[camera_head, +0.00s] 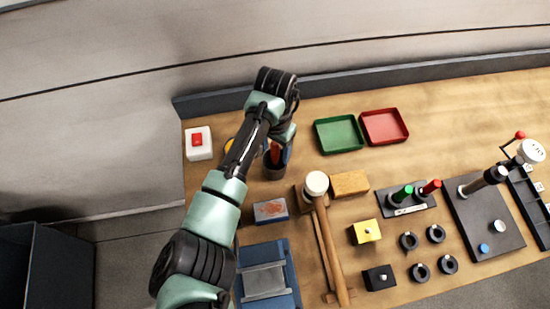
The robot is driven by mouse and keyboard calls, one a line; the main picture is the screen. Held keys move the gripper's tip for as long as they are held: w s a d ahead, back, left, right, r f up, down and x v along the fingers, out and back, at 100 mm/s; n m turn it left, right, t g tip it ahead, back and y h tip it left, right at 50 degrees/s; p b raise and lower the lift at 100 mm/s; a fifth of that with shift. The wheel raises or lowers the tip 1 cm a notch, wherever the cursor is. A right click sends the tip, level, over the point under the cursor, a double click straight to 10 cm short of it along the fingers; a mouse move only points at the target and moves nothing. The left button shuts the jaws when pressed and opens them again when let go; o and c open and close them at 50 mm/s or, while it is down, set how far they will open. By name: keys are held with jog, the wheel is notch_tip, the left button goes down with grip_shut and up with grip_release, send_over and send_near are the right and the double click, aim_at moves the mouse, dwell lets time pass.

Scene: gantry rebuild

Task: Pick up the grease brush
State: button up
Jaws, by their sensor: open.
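A dark cup (275,170) stands on the bench below the end of my arm. A red handle (275,153) and something blue (288,154) show at its mouth. I cannot tell for sure which of these is the grease brush, as my arm covers part of the cup. My gripper (281,144) is open and points down just above the cup. Its fingers are mostly hidden, and I cannot tell whether they touch a handle.
A yellow round thing (229,145) is partly behind my arm. Green (340,150) and red (384,141) trays lie right of the cup. A mallet (317,184), a wooden block (350,183) and a blue-grey box (281,252) are nearer. A red-buttoned white box (198,152) stands left.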

grip_shut()
dwell(0.4)
